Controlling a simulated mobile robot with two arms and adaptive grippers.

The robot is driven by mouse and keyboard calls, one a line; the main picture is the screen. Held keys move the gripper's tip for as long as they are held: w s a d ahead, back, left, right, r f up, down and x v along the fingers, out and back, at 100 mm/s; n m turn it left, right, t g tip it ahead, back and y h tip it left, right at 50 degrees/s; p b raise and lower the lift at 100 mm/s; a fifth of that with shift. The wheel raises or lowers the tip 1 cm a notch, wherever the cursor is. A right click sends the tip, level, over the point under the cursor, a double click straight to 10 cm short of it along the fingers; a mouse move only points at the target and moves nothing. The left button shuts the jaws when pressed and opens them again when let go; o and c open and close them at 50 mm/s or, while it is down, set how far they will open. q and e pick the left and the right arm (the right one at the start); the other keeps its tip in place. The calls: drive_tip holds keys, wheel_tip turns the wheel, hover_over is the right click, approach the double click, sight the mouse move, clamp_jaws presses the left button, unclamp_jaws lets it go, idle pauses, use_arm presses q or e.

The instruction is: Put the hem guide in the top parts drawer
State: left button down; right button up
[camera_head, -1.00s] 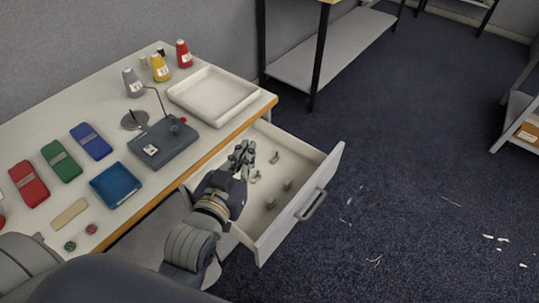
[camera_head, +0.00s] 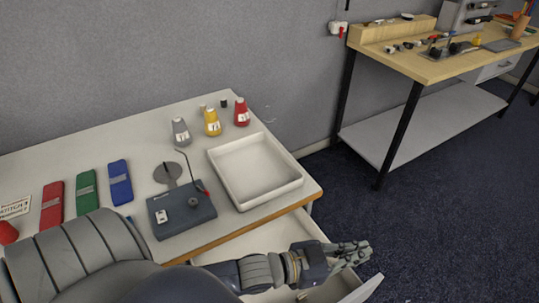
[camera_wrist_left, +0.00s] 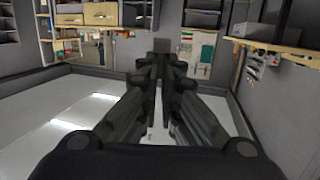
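The open drawer (camera_head: 262,240) sticks out from under the front right of the cloth table. My left gripper (camera_head: 362,252) is over the drawer's outer end, near its front panel. In the left wrist view its two fingers (camera_wrist_left: 166,62) run close together toward their tips, and I see nothing held between them. A small grey metal piece (camera_head: 302,296) lies in the drawer, partly hidden by my arm. I cannot tell whether it is the hem guide, and I cannot pick the hem guide out elsewhere. My right gripper is not in view.
On the table are a white tray (camera_head: 215,173), a grey device (camera_head: 180,220) with a thin bent rod, and grey, yellow (camera_head: 212,124) and red cones. Red, green and blue (camera_head: 120,182) packs lie to the left. A wooden workbench (camera_head: 420,62) stands at the back right. Dark floor lies between.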

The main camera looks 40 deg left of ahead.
use_arm(q)
drive_tip(key=s+a+f+h, duration=0.1)
drive_tip(key=a+f, duration=0.1)
drive_tip(key=f, duration=0.6)
drive_tip(key=s+a+f+m+g+h, duration=0.1)
drive_tip(key=a+f, duration=0.2)
drive_tip(key=f, duration=0.5)
drive_tip(key=shift+a+m+b, duration=0.3)
drive_tip(key=shift+a, duration=0.05)
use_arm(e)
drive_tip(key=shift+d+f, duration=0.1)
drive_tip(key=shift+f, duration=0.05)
use_arm(q)
drive_tip(key=shift+f+b, duration=0.55)
drive_tip(key=shift+f, duration=0.05)
drive_tip(key=c, duration=1.8)
unclamp_jaws()
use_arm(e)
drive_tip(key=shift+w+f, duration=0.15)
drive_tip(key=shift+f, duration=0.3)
